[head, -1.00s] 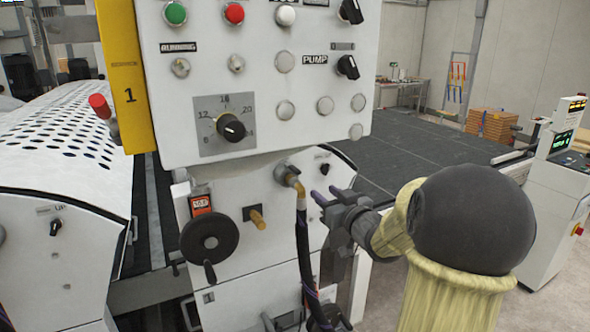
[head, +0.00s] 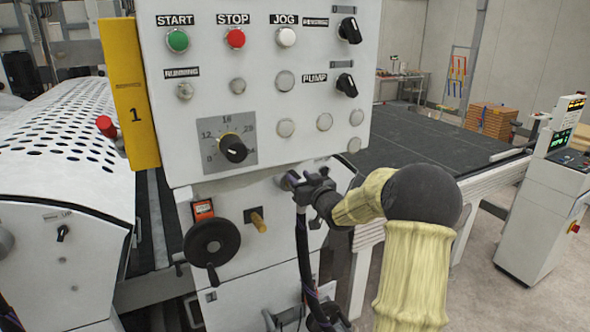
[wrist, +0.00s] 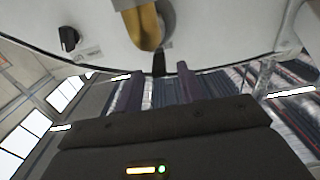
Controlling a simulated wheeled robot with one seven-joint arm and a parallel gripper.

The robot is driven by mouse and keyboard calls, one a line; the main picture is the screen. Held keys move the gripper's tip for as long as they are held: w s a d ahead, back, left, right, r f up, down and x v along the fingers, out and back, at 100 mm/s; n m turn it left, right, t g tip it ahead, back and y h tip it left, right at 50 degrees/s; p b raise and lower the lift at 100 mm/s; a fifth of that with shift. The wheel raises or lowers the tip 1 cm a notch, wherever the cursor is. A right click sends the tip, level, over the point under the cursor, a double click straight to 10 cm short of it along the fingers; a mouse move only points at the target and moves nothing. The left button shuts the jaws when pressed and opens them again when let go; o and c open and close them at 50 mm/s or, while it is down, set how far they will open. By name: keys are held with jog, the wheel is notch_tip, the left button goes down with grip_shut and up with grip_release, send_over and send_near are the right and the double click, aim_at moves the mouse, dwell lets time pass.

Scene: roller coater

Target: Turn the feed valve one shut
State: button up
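A brass fitting (wrist: 146,25) shows at the top of the wrist view, standing out from the white machine face. In the head view my gripper (head: 296,182) is at this fitting and hides most of it; a dark hose (head: 302,240) hangs below. A second brass handle (head: 258,221) sticks out to the left, beside a dark label. No readable label tells me which of the two is feed valve one. In the wrist view my two fingers (wrist: 158,86) are apart with a gap between them. The fitting lies just beyond their tips, and contact does not show.
A black handwheel (head: 211,249) sits low on the left of the panel. The control box (head: 270,105) with buttons and knobs overhangs my gripper. A small black knob (wrist: 68,38) shows near the fitting. A console (head: 548,195) stands at the right.

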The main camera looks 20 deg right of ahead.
aim_at(299, 177)
jog(key=shift+w+p, duration=0.6)
jog(key=shift+w, duration=1.25)
grip_shut()
